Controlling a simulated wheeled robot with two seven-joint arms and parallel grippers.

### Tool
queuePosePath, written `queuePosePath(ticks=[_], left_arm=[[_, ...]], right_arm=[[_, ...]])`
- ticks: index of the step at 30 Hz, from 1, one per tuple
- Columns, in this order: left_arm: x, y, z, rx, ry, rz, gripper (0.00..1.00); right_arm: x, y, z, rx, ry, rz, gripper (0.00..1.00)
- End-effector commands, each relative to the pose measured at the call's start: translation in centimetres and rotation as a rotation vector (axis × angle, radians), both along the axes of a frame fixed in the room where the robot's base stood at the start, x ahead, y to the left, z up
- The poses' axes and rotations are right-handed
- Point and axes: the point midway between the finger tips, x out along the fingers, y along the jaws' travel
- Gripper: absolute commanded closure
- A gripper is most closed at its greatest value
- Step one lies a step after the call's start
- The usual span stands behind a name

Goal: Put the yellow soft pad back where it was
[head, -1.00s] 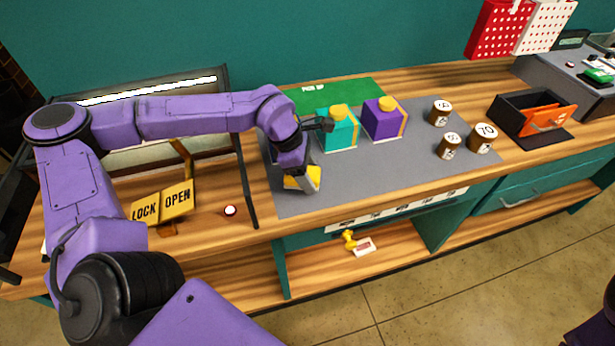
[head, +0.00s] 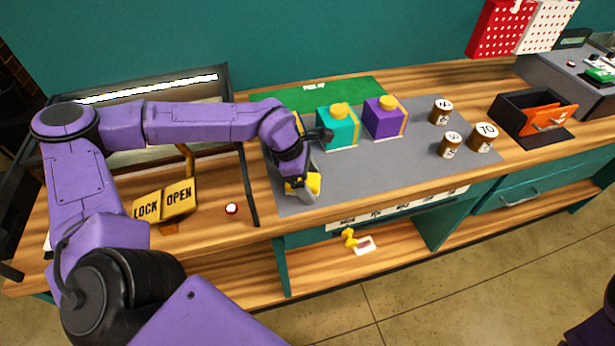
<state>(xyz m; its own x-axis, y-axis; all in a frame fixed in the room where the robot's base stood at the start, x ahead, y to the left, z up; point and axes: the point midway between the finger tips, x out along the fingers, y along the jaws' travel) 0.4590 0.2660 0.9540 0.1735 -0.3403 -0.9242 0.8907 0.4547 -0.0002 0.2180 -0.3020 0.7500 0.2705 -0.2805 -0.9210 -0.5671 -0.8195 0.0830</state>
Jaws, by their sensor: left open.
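The yellow soft pad (head: 314,182) shows at the near left part of the grey mat (head: 365,179), partly hidden by my left gripper. My left gripper (head: 304,190) is low over the mat, pointing down, with its grey fingers at the pad. It is open. I cannot tell whether the fingers touch the pad or whether it lies flat. My right gripper is not in view.
A teal box (head: 338,130) and a purple box (head: 380,120) with yellow tops stand just behind. Several brown numbered weights (head: 483,138) stand at right. A lock/open sign (head: 163,203) and a black frame post (head: 248,190) are left. The mat's middle front is clear.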

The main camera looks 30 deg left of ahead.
Motion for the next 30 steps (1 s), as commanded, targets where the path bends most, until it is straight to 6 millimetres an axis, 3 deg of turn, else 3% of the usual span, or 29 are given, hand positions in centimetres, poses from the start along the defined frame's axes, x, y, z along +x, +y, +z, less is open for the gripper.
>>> queuePosePath(ticks=[5,12,18,30], left_arm=[[-0.2,0.7,2.0,-0.001,-0.006,0.003,0.13],[-1.2,2.7,7.8,-0.002,-0.007,0.002,0.13],[-1.9,3.9,10.8,0.000,-0.004,-0.001,0.13],[-2.1,4.1,11.4,0.000,-0.002,-0.001,0.13]], right_arm=[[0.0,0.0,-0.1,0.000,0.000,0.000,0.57],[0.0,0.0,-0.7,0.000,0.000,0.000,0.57],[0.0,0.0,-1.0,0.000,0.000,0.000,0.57],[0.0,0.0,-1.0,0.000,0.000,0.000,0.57]])
